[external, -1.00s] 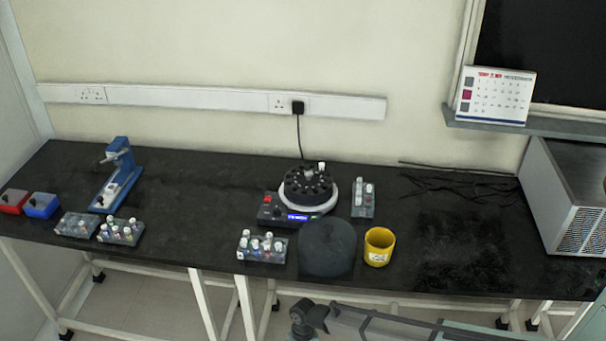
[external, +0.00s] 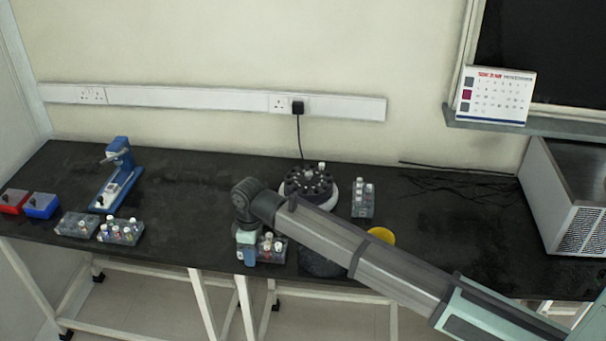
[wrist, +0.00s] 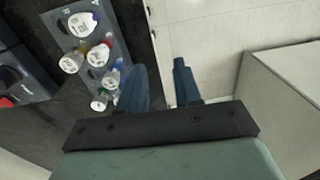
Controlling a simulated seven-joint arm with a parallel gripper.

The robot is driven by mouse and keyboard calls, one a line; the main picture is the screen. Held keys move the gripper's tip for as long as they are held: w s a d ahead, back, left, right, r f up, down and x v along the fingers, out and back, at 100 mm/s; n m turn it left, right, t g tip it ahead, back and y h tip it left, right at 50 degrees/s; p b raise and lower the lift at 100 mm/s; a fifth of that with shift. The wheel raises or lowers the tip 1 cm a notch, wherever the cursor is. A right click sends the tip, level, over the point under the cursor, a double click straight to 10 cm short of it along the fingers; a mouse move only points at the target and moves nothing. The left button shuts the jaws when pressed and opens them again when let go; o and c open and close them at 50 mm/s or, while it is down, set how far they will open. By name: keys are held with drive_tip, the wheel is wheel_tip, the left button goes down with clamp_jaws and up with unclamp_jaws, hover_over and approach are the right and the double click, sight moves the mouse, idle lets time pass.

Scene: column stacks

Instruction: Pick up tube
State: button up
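Several white-capped tubes (wrist: 98,56) stand in a grey rack (wrist: 122,40) at the upper left of the wrist view. In the external view the rack (external: 281,255) is at the bench's front edge, partly hidden by my arm. My gripper (wrist: 158,78) is open with nothing between its fingers. Its left finger is close beside the nearest tubes (wrist: 111,80), and I cannot tell whether it touches them. In the external view my gripper (external: 247,256) points down at the left end of this rack.
A centrifuge (external: 308,186) stands behind my arm, with another tube rack (external: 363,199) to its right. A yellow cup (external: 381,236) and a dark round lid (external: 318,263) are partly hidden by my arm. More racks (external: 121,232) stand at left.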

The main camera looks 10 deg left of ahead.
sight(270, 237)
drive_tip(key=w+d+r+n, duration=0.35)
drive_tip(key=w+r, duration=0.25)
drive_tip(key=r, duration=0.6)
drive_tip(key=shift+t, duration=0.4)
drive_tip(key=f, duration=1.4)
drive_tip(key=shift+a, duration=0.3)
drive_tip(key=shift+c, duration=0.3)
clamp_jaws()
